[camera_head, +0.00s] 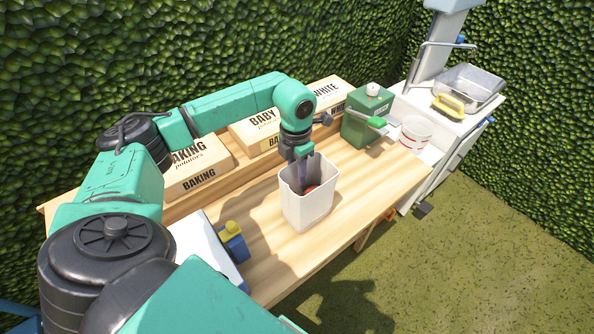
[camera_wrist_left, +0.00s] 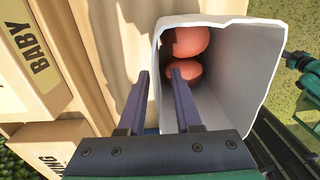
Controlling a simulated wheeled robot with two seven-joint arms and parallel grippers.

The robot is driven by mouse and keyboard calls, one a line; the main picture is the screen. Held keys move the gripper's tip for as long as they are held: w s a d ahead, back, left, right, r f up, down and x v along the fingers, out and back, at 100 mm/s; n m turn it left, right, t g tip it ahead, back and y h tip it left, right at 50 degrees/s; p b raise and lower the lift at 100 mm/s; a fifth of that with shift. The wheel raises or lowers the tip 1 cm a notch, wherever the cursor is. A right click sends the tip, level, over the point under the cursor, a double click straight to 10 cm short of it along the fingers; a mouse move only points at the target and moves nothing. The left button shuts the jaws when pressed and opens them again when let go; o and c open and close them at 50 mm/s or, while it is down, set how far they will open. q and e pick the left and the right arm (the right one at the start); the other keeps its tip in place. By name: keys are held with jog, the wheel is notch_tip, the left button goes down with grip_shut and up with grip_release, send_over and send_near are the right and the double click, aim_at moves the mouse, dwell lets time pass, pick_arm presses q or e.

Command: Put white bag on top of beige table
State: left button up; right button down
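The white bag (camera_head: 308,207) is upright and open at the top, over the beige wooden table (camera_head: 372,192). I cannot tell for sure whether its base touches the wood. Reddish round items (camera_wrist_left: 187,42) lie inside it in the left wrist view. My left gripper (camera_head: 303,178) reaches down at the bag's rim. In the left wrist view its two fingers (camera_wrist_left: 160,75) are apart, one outside the bag (camera_wrist_left: 238,70) and one inside, with the bag's wall between them. Gaps show beside the wall. My right gripper is not in view.
Cardboard potato boxes (camera_head: 197,170) line the table's back. A green canister (camera_head: 366,120) and a white tub (camera_head: 415,133) stand farther right. A white device with a blue and yellow part (camera_head: 232,242) is at the left front. The table's right front is clear.

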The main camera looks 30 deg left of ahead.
pick_arm(q)
notch_tip(320, 180, up, 12)
jog(key=b, duration=0.2)
jog(key=shift+w+a+f+b, duration=0.1)
jog(key=shift+a+f+b, duration=0.05)
jog(key=shift+f+b, duration=0.15)
jog(key=shift+r, duration=0.35)
